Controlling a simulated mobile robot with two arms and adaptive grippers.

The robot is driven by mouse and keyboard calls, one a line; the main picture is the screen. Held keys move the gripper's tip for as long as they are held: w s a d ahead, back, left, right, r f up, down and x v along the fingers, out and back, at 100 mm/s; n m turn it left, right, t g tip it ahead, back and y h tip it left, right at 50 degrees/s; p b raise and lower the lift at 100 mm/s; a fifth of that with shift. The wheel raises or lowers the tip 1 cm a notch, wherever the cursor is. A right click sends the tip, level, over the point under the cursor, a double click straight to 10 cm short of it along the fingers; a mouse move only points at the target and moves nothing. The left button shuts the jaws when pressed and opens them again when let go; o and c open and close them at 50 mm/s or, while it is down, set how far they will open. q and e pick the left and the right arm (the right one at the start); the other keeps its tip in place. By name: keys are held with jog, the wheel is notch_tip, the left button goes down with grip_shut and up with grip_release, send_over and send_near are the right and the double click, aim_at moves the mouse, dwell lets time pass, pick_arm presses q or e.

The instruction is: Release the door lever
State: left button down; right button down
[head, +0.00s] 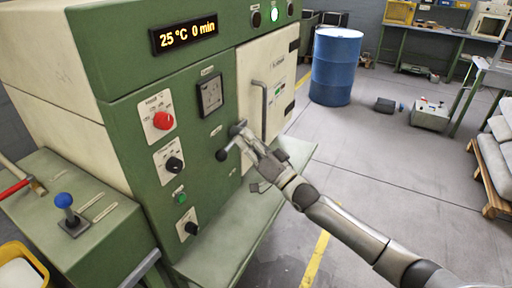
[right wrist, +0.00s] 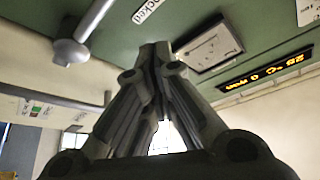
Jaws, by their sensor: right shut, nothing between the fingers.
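My left gripper is out of view.
A vertical door handle (head: 265,110) is just right of my gripper. A gauge (head: 210,95), red knob (head: 162,120) and black knobs are to the left. A pale green ledge (head: 235,230) juts out below. A blue barrel (head: 336,67) stands behind on open floor.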

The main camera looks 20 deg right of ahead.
jog(key=a, duration=0.1)
jog(key=w+a+f+p, duration=0.1)
jog(key=a+f, duration=0.1)
jog(key=shift+w+f+p, duration=0.15)
jog(key=shift+w+p, duration=0.1)
jog(key=shift+p, duration=0.05)
dwell(0.3)
